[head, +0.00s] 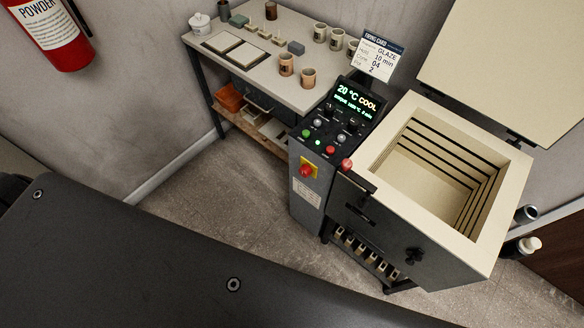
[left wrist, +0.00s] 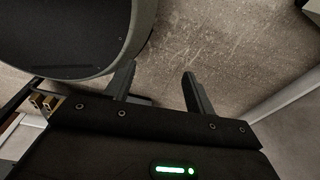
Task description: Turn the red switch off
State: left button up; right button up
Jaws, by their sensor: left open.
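A red switch (head: 307,170) sits on a yellow plate on the front of the grey control cabinet (head: 309,222). Its exact handle angle is too small to tell. A round red button (head: 330,150) is on the sloped panel above it, beside a lit green button (head: 318,142). The display (head: 356,100) is lit and reads 20 °C and COOL. My left gripper (left wrist: 158,88) shows in the left wrist view, open and empty above the bare floor. It is not seen in the head view, and no switch shows between its fingers. My right gripper is in neither view.
An open kiln (head: 385,205) with a raised lid (head: 520,60) stands right of the cabinet. A red knob (head: 347,165) projects near the cabinet's edge. A worktable (head: 300,98) with cups stands behind. The floor (head: 215,205) left of the cabinet is clear.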

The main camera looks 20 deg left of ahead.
pick_arm(q)
jog(key=shift+o, duration=0.2)
jog(key=w+m+t+b, duration=0.2)
jog(key=w+t+b, duration=0.1)
jog(key=w, duration=1)
jog(key=shift+r+t+h+b, duration=0.3)
jog(key=shift+r+t+h, duration=0.1)
jog(key=shift+t, duration=0.1)
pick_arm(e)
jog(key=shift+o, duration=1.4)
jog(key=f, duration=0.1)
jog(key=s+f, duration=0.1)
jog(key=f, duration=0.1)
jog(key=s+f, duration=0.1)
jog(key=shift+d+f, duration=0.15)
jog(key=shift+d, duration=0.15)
pick_arm(q)
jog(key=m+t+h+b, duration=0.8)
jog(key=m+t, duration=0.2)
send_near(302, 174)
jog(key=x, duration=0.9)
jog(key=shift+w+p, duration=0.1)
jog(key=shift+p, duration=0.2)
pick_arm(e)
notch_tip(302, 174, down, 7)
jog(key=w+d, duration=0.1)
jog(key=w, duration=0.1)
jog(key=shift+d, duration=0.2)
